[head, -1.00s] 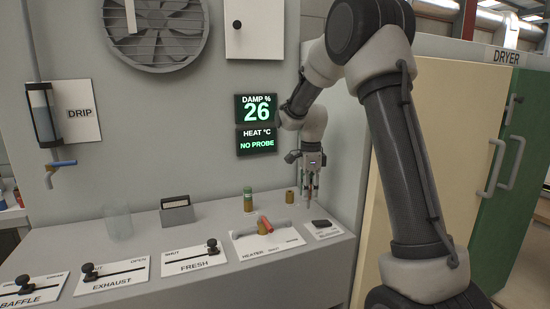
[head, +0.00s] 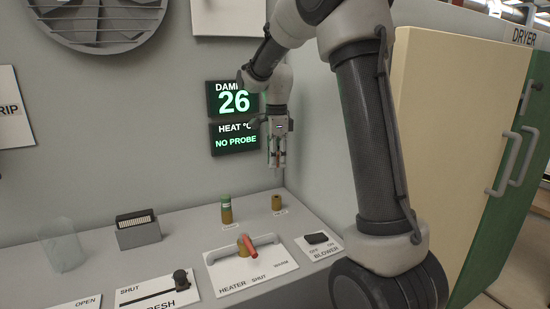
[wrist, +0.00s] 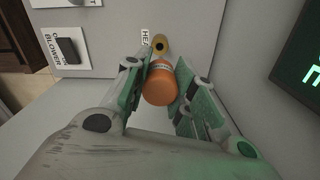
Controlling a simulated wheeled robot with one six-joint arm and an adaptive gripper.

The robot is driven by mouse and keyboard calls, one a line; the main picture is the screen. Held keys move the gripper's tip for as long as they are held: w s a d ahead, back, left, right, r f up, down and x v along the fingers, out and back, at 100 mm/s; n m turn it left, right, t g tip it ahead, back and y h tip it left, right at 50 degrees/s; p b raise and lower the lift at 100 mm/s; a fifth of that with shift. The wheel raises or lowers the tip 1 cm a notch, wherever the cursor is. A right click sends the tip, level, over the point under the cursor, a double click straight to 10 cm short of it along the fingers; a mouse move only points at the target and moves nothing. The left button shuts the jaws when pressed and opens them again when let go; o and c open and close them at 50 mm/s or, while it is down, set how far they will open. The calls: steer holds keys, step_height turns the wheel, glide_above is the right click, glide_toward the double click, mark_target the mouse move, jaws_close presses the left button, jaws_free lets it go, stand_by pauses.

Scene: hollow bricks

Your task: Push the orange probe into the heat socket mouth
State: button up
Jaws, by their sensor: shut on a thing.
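My gripper (head: 277,160) is shut on the orange probe, a short cylinder whose round end faces the camera in the wrist view (wrist: 160,84). In the head view the fingers mostly hide the probe. The heat socket (head: 277,203) is a short brass-coloured cylinder standing on the grey bench, with a dark mouth. The gripper hangs above it with a clear gap. In the wrist view the socket (wrist: 161,43) shows just beyond the probe, beside a label partly reading "HE". The probe's lower tip is hidden.
A green-topped probe (head: 226,208) stands in a brass socket to the left. The heater panel (head: 250,275) with its red-tipped lever and the blower switch (head: 318,239) lie in front. The wall screen (head: 233,140) reads "NO PROBE" under heat. A clear beaker (head: 61,244) stands far left.

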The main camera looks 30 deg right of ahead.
mark_target(276, 175)
steer(key=shift+f, duration=2.9)
steer(key=shift+f, duration=2.55)
steer(key=o, duration=1.1)
steer(key=shift+r, duration=0.1)
step_height(276, 175, up, 12)
steer(key=shift+f, duration=0.1)
